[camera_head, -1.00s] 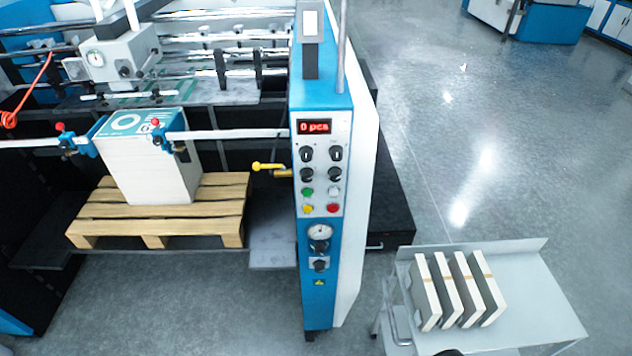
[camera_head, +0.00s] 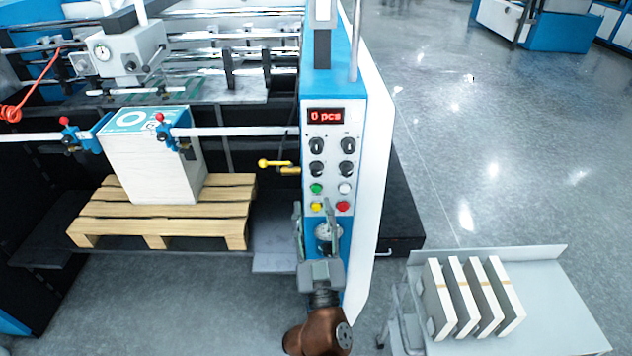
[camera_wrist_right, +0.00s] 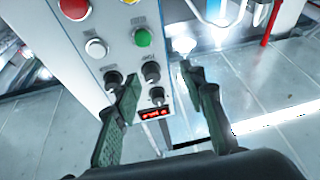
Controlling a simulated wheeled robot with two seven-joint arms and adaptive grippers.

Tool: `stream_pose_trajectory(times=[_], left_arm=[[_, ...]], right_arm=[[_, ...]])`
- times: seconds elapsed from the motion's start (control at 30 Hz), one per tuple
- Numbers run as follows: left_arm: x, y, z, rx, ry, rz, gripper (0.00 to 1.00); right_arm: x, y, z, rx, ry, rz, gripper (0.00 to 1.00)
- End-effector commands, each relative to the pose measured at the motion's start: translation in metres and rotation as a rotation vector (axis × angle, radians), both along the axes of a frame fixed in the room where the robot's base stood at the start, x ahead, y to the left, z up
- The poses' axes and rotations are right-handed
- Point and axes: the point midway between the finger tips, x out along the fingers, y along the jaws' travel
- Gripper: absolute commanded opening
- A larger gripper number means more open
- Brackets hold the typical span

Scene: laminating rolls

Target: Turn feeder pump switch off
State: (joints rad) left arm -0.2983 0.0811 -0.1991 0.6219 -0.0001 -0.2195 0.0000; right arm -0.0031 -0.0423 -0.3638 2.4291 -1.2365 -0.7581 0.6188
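The blue and white control panel (camera_head: 333,180) stands at the centre of the head view, with a red display reading "0 pcs" (camera_head: 325,116). Below are several black rotary knobs (camera_head: 347,168). Their labels are too small to read, so I cannot tell which is the feeder pump switch. My right gripper (camera_head: 313,212) is open and empty in front of the lower panel, partly covering the gauge (camera_head: 327,236) and hiding the knob below it. In the right wrist view, the panel is upside down, with black knobs (camera_wrist_right: 151,72) between or beyond the open fingers (camera_wrist_right: 162,94). My left gripper is not in view.
Green, white, yellow and red buttons (camera_head: 343,207) sit just above the gauge. A yellow-handled valve (camera_head: 275,164) sticks out left of the panel. A wooden pallet (camera_head: 165,209) carries a paper stack (camera_head: 152,172). A grey side table (camera_head: 545,300) holds several blocks at right.

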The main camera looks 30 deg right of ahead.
Motion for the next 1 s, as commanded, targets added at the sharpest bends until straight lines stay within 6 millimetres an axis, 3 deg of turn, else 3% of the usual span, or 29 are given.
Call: stream_pose_trajectory(times=[0.07,0.17,0.6,1.0], left_arm=[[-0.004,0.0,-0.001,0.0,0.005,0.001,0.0],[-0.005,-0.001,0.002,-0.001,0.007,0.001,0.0],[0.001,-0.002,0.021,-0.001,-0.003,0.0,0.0],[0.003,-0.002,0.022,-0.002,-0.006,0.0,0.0]], right_arm=[[-0.013,-0.006,0.014,0.015,-0.038,-0.014,0.38],[-0.014,-0.011,0.024,0.019,-0.056,-0.021,0.38],[0.038,-0.037,0.047,0.016,-0.053,-0.022,0.38],[0.046,-0.041,0.048,0.019,-0.052,-0.022,0.38]])
